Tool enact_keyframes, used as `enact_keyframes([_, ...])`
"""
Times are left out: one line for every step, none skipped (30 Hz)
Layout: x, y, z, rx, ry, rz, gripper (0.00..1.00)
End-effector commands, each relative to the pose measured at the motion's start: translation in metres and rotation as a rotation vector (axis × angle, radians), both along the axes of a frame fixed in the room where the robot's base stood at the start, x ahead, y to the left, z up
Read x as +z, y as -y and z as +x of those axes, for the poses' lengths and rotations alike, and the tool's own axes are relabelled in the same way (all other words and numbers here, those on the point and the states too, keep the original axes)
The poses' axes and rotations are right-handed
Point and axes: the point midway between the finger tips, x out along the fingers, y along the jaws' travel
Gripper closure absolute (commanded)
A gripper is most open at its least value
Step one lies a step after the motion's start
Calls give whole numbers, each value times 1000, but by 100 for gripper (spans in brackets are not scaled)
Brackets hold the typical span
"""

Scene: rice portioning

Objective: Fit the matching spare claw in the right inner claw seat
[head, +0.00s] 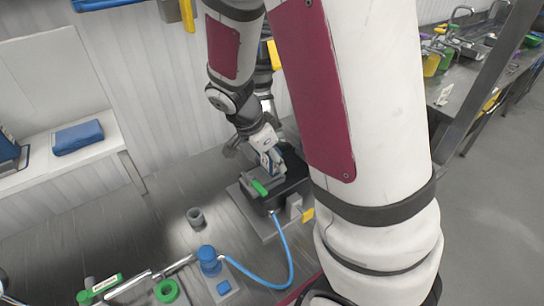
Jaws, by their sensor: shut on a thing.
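My gripper (268,160) is in the middle of the head view, pointing down at a dark fixture (294,186) on a grey base plate. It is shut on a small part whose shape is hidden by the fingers. I cannot tell whether this part is a spare claw. The inner claw seats cannot be made out at this size, and my arm covers the view to the right of the fixture.
A blue hose (290,258) runs from the fixture to a blue-capped unit (208,262). A grey ring (195,217), a green ring (167,290) and a green-ended tool (103,285) are on the metal table (130,232). A yellow tab (307,214) is beside the fixture.

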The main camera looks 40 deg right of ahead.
Motion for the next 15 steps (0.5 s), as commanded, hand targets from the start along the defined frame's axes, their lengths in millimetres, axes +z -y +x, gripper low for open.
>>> enact_keyframes([-1,0,0,0,1,0,100])
enact_keyframes([-1,0,0,0,1,0,100])
enact_keyframes([-1,0,0,0,1,0,100])
enact_keyframes([-1,0,0,0,1,0,100])
enact_keyframes([-1,0,0,0,1,0,100])
enact_keyframes([-1,0,0,0,1,0,100])
enact_keyframes([-1,0,0,0,1,0,100])
enact_keyframes([-1,0,0,0,1,0,100])
enact_keyframes([-1,0,0,0,1,0,100])
enact_keyframes([-1,0,0,0,1,0,100])
enact_keyframes([-1,0,0,0,1,0,100])
enact_keyframes([-1,0,0,0,1,0,47])
enact_keyframes([-1,0,0,0,1,0,40])
enact_keyframes([-1,0,0,0,1,0,33])
enact_keyframes([-1,0,0,0,1,0,30])
